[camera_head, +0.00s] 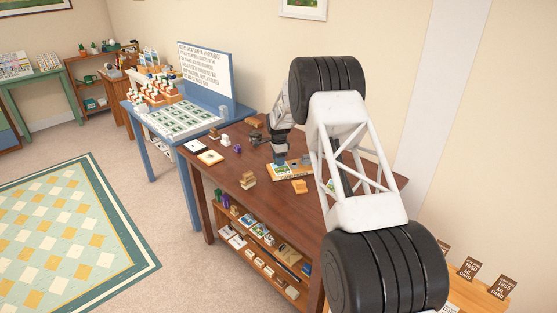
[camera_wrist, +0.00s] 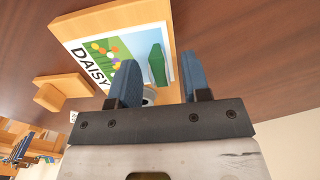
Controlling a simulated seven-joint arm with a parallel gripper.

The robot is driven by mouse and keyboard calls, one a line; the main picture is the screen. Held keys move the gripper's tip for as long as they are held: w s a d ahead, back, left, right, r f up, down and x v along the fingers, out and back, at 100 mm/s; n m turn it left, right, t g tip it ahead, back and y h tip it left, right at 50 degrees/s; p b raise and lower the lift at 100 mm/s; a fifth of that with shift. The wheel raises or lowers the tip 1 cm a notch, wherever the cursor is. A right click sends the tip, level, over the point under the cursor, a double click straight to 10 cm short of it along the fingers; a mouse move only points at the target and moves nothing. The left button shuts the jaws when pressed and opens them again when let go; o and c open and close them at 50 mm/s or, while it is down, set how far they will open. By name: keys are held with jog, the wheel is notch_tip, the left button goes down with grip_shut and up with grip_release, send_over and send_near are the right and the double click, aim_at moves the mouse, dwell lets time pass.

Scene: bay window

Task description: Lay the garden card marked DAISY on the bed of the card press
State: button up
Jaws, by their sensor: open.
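The card marked DAISY (camera_wrist: 90,68) lies face up on a pale wooden board (camera_wrist: 72,27) in the wrist view. Its picture has coloured dots on green. The board with a card on it also shows in the head view (camera_head: 287,171), on the brown table. I cannot tell whether this board is the bed of the card press. My gripper (camera_wrist: 159,60) is open, its two blue fingers apart over the card's end. A green block-like shape (camera_wrist: 157,66) shows between the fingers. A round grey thing between them is partly hidden. In the head view my gripper (camera_head: 279,157) is small and low over the table.
A small wooden block (camera_wrist: 62,92) stands beside the board and shows in the head view (camera_head: 300,186). Another stepped block (camera_head: 248,179) stands near the table's front edge. A blue table (camera_head: 193,92) with a sign and cards stands left. Small dark items lie left of my gripper.

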jog(key=shift+r, duration=0.1)
jog(key=shift+r, duration=3.35)
jog(key=shift+r, duration=0.1)
